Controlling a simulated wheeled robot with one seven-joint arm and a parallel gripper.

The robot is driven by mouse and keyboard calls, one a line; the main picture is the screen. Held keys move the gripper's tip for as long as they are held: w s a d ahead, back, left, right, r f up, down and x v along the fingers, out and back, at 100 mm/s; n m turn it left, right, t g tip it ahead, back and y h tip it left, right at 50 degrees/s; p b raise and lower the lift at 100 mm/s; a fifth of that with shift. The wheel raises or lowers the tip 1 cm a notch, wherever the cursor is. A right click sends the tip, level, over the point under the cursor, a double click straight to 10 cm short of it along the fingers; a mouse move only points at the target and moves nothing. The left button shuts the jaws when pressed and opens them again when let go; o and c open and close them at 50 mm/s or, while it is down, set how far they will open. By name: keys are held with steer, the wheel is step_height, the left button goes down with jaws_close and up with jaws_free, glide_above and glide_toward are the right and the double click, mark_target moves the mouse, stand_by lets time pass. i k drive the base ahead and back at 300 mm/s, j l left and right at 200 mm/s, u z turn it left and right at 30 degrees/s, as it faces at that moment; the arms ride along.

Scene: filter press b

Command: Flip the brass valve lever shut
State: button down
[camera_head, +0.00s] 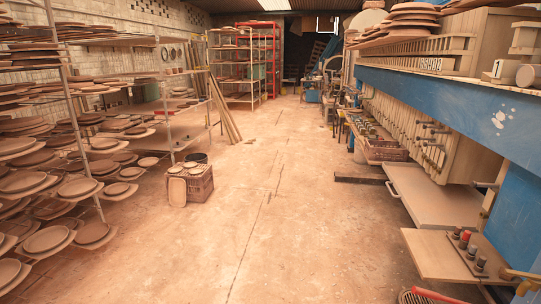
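My gripper is not in view. A filter press with a blue beam (450,100) runs along the right side. A row of small metal taps (432,146) sticks out of its pale plates, too small to tell their lever positions. At the lower right edge a brass-coloured bar (518,273) juts out beside a blue upright; I cannot tell whether it is the valve lever. Below it a red bar (438,296) is cut off by the bottom edge. Several short fittings with dark and red tops (464,239) stand on a board nearby.
A pale shelf board (445,255) and a larger board (432,196) jut into the aisle from the press. Racks of clay plates (60,150) line the left. A crate (190,184) stands on the floor at left. The middle floor (290,220) is clear.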

mark_target(520, 274)
steer(key=i+j+z, duration=0.4)
steer(key=i, duration=0.3)
steer(key=i+j+z, duration=0.35)
steer(key=i+j, duration=0.25)
steer(key=j, duration=0.15)
steer(key=i+j+z, duration=0.4)
steer(key=j, duration=0.45)
steer(key=i, duration=0.1)
